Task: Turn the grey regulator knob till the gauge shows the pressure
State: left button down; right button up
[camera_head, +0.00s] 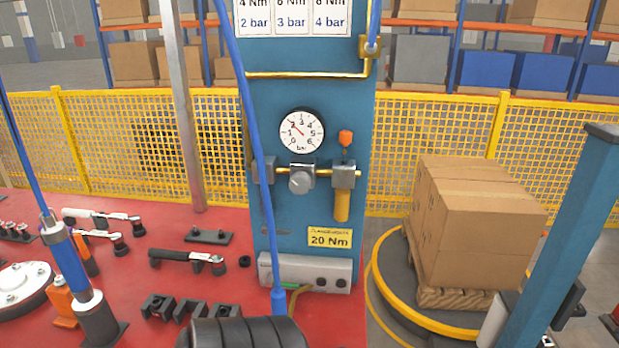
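The grey regulator knob (301,181) sits in the middle of the blue panel (277,106), on a yellow pipe between two grey blocks. The round white gauge (301,131) is above it, with a 0 to 6 scale marked bar. Its red needle points up-left, near the 2 as far as I can tell. A white sign (292,18) at the top reads 2 bar, 3 bar and 4 bar under Nm values. A yellow label (330,238) lower down reads 20 Nm. Neither of my grippers is in view, and nothing touches the knob.
A blue hose (257,140) hangs left of the knob. An orange-topped valve (346,138) stands to its right. Wrenches (187,261) and black brackets lie on the red table (150,228). Cartons (480,222) stand on a pallet at right, beside a blue post (565,245).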

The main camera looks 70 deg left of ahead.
aim_at(300, 183)
jog(key=u, duration=2.25)
